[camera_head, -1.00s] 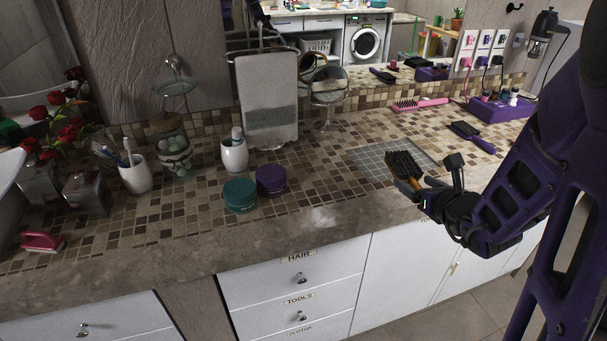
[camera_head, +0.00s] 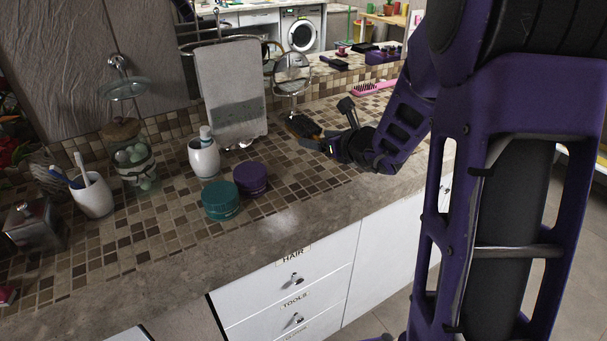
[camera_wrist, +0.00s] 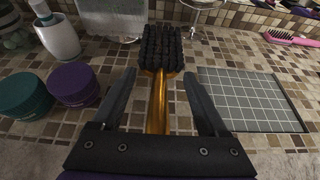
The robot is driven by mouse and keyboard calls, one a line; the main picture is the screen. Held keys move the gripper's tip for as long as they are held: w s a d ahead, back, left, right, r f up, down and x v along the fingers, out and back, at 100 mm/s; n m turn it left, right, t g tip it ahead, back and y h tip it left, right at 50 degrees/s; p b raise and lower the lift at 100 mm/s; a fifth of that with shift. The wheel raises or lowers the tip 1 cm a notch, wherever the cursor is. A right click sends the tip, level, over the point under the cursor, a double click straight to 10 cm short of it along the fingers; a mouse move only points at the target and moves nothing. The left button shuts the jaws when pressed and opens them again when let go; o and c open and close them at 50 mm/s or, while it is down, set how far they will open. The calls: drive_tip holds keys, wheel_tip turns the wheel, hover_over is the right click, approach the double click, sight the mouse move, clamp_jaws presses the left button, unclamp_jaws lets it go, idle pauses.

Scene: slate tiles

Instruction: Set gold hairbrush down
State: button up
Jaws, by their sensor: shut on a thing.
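The gold hairbrush (camera_wrist: 157,100) has a gold handle and a black bristled head. In the wrist view it points away from me between my gripper's two fingers, bristles up. My gripper (camera_wrist: 158,95) is shut on its handle. In the head view the brush (camera_head: 302,126) and my gripper (camera_head: 328,142) are over the tiled counter (camera_head: 300,182), right of the purple jar. I cannot tell exactly how high the brush is above the tiles. In the wrist view a grey gridded mat (camera_wrist: 250,100) lies on the counter to the right of the brush.
A teal jar (camera_head: 220,200) and a purple jar (camera_head: 250,177) stand left of my gripper. A white cup (camera_head: 204,158), a hanging grey towel (camera_head: 230,95) and a round mirror (camera_head: 292,75) are behind. A pink brush (camera_wrist: 290,38) lies at the back right. Tiles before the jars are clear.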

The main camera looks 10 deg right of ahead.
sight(317, 178)
drive_tip(key=f+b, duration=0.1)
drive_tip(key=f, duration=0.4)
drive_tip(key=f+b, duration=0.1)
drive_tip(key=f, duration=0.3)
drive_tip(key=shift+w+f, duration=0.2)
drive_tip(key=shift+f, duration=0.15)
drive_tip(key=shift+a+f, duration=0.1)
drive_tip(key=shift+f, duration=0.1)
drive_tip(key=o, duration=1.3)
drive_tip(key=shift+r, duration=0.15)
